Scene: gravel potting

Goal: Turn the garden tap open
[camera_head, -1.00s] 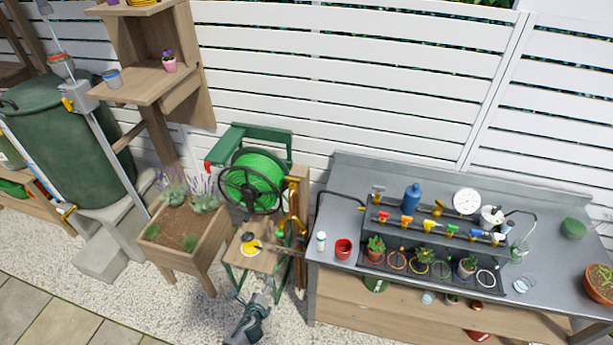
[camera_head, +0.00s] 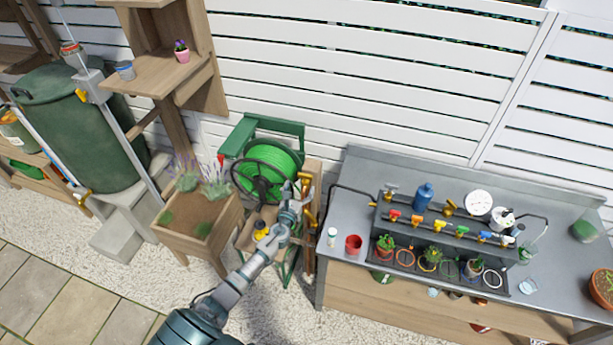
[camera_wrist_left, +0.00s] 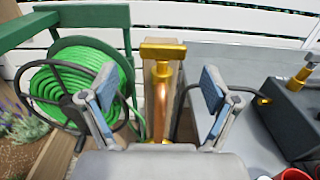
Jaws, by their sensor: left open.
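The garden tap (camera_head: 305,184) is brass and stands on a wooden post beside the green hose reel. In the left wrist view its yellow T-shaped handle (camera_wrist_left: 163,50) and copper pipe show upright near the middle. My left gripper (camera_head: 292,190) is beside the tap in the head view and partly overlaps the post. In the left wrist view the left gripper (camera_wrist_left: 156,88) is open, with one finger on each side of the pipe as seen from there. The handle appears beyond the fingertips, and I see no contact. My right gripper is not in view.
The hose reel (camera_head: 265,172) with its crank wheel stands close left of the tap. A wooden planter (camera_head: 197,222) is further left. The grey bench (camera_head: 345,215), with a manifold (camera_head: 440,222) of small coloured taps and several pots, is close right. Gravel is open in front.

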